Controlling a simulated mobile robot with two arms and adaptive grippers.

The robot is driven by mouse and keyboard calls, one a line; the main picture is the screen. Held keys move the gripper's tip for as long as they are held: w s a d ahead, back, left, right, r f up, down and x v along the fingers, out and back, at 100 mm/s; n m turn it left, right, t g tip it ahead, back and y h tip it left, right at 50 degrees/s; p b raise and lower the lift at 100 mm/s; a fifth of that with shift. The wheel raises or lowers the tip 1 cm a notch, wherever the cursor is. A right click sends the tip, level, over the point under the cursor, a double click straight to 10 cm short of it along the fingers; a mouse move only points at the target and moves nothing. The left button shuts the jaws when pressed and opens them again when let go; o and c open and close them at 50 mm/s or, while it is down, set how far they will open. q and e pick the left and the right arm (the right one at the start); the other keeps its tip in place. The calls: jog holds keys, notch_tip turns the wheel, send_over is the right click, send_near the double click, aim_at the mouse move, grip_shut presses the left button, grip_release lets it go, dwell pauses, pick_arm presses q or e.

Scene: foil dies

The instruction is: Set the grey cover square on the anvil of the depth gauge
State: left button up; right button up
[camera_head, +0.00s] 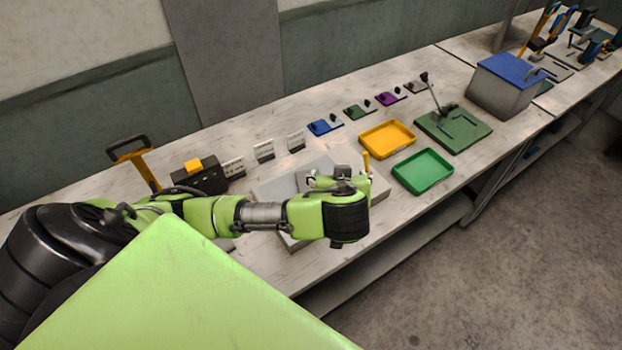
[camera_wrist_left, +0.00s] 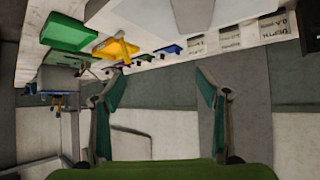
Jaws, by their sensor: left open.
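A small grey plate with a dark knob (camera_head: 416,87), which may be the grey cover, lies at the far end of a row of coloured plates. A green base with a leaning thin rod (camera_head: 470,138) stands nearer the bench front; it may be the depth gauge, but its anvil cannot be made out. My left gripper (camera_head: 325,180) is over a pale grey slab (camera_head: 275,190), partly hidden by my wrist and well short of the row. In the left wrist view, the gripper (camera_wrist_left: 160,72) has its fingers wide apart with nothing between them. My right gripper is out of view.
A yellow tray (camera_head: 387,139) and a green tray (camera_head: 423,171) lie between my left gripper and the green base. Blue (camera_head: 324,127), green (camera_head: 359,111) and purple (camera_head: 390,98) plates line the back. A blue-topped box (camera_head: 503,85) stands beyond. The bench front edge is close.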

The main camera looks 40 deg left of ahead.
pick_arm(q)
jog(key=s+a+f+n+g, duration=0.2)
jog(key=s, duration=0.4)
send_near(311, 187)
jog(key=shift+w+a+f+y, duration=0.2)
jog(key=shift+w+a+f, duration=0.1)
jog(key=shift+f, duration=0.15)
jog(key=shift+w+a+f+y, duration=0.15)
jog(key=shift+w+f+y, duration=0.05)
jog(key=shift+w+f, duration=0.2)
jog(key=shift+a+f, duration=0.1)
jog(key=shift+f, duration=0.15)
jog(key=shift+w+a+f+p, duration=0.25)
jog(key=shift+w+p, duration=0.1)
jog(key=shift+p, duration=0.35)
jog(key=p+x, duration=0.1)
jog(key=x, duration=0.2)
jog(key=shift+w, duration=0.1)
jog(key=shift+w+a+f+p, duration=0.25)
jog(key=shift+f+p, duration=0.1)
jog(key=shift+f, duration=0.15)
